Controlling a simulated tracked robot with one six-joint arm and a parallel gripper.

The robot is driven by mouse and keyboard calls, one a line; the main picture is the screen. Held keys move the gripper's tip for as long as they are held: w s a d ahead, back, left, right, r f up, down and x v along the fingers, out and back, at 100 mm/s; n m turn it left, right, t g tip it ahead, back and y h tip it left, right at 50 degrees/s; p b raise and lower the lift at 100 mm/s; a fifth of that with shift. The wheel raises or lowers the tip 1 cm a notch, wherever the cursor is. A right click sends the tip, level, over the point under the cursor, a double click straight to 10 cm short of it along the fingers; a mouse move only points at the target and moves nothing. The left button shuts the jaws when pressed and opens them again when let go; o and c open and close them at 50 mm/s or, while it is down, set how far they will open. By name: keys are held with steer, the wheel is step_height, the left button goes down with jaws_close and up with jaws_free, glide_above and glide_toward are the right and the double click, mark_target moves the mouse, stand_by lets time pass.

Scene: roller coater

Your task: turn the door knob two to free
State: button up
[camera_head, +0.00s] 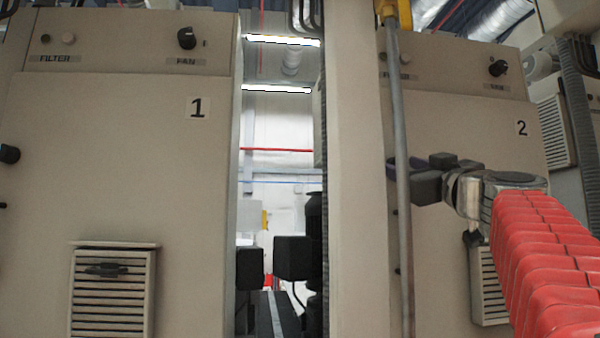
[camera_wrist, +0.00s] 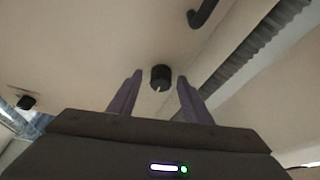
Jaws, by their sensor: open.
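Cabinet two's door (camera_head: 480,130) carries a "2" label and is closed as far as I can see. In the wrist view, a round black knob (camera_wrist: 160,77) with a light pointer mark stands on the beige panel, between and beyond my fingertips. I take it for door knob two; in the head view my gripper and arm seem to hide it. My gripper (camera_head: 418,165) is in front of the left part of door two, near the grey pipe. Its two purple fingers are open and empty in the wrist view (camera_wrist: 160,80), one on each side of the knob, with no clear contact.
A grey vertical pipe (camera_head: 400,200) with a yellow top runs close by my gripper. A beige post (camera_head: 355,180) separates cabinet two from cabinet one (camera_head: 110,170). Cabinet two's fan knob (camera_head: 498,68) is above. The wrist view shows a dark bar (camera_wrist: 205,12) and another black knob (camera_wrist: 26,102).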

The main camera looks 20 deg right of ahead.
steer(key=shift+c, duration=0.2)
steer(key=shift+a, duration=0.1)
steer(key=c, duration=1)
steer(key=shift+a+m+g+h, duration=0.15)
steer(key=shift+m+h, duration=0.45)
steer(key=shift+m, duration=0.5)
steer(key=shift+m+g+h, duration=0.15)
steer(key=shift+m+h, duration=0.45)
steer(key=shift+m, duration=0.5)
steer(key=o, duration=1)
steer(key=shift+o, duration=0.2)
